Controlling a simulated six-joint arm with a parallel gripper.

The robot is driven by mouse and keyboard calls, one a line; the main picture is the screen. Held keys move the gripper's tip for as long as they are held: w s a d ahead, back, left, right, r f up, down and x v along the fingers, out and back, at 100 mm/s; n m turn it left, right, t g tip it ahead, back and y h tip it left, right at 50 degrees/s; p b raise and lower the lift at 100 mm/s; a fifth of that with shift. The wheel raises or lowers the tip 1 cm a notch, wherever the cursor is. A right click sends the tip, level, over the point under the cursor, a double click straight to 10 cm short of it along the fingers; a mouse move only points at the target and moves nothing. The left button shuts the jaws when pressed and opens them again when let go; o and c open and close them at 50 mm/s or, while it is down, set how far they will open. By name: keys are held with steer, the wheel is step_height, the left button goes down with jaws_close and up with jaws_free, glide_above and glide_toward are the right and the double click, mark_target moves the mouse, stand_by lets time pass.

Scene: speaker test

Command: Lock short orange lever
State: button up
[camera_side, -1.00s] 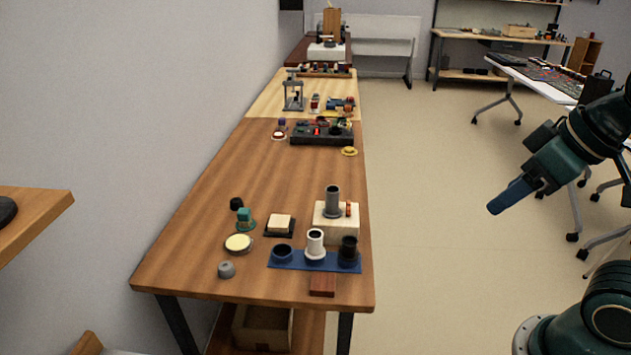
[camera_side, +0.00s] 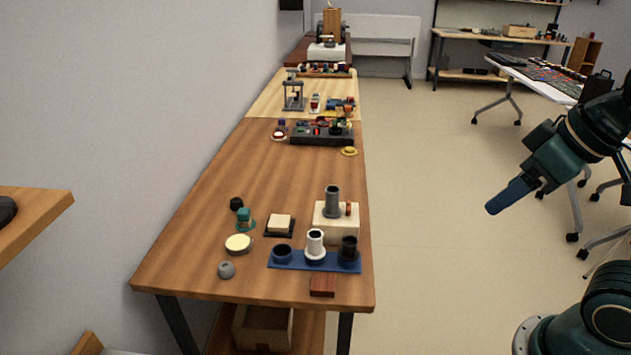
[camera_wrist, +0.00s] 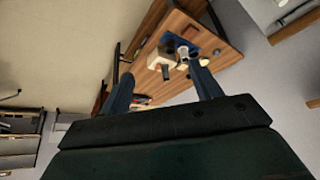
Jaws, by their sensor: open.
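A white block (camera_side: 336,222) stands near the front right of the wooden table in the side view, with an upright grey cylinder (camera_side: 332,199) on it. A small orange part (camera_side: 348,209), which may be the short orange lever, sits beside the cylinder; whether it is locked cannot be told. In the wrist view the block (camera_wrist: 158,58) and the grey cylinder (camera_wrist: 165,72) show between my fingers, far off. My gripper (camera_side: 496,207) is in the air right of the table, well apart from it. In the wrist view my gripper (camera_wrist: 160,72) is open and empty.
A blue plate (camera_side: 300,261) with blue, white and black cups lies in front of the block. A brown-red block (camera_side: 322,284), a white button (camera_side: 280,222) and several small knobs are nearby. A dark panel (camera_side: 322,135) sits farther back. The table's middle (camera_side: 270,175) is clear.

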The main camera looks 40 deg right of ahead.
steer(key=w, duration=0.1)
steer(key=n+g, duration=0.6)
steer(key=n, duration=0.3)
glide_above(348, 205)
step_height(348, 205, down, 11)
steer(key=shift+w+f, duration=0.1)
steer(key=shift+f, duration=0.1)
steer(key=shift+f, duration=0.15)
step_height(348, 205, down, 14)
steer(key=shift+r, duration=0.25)
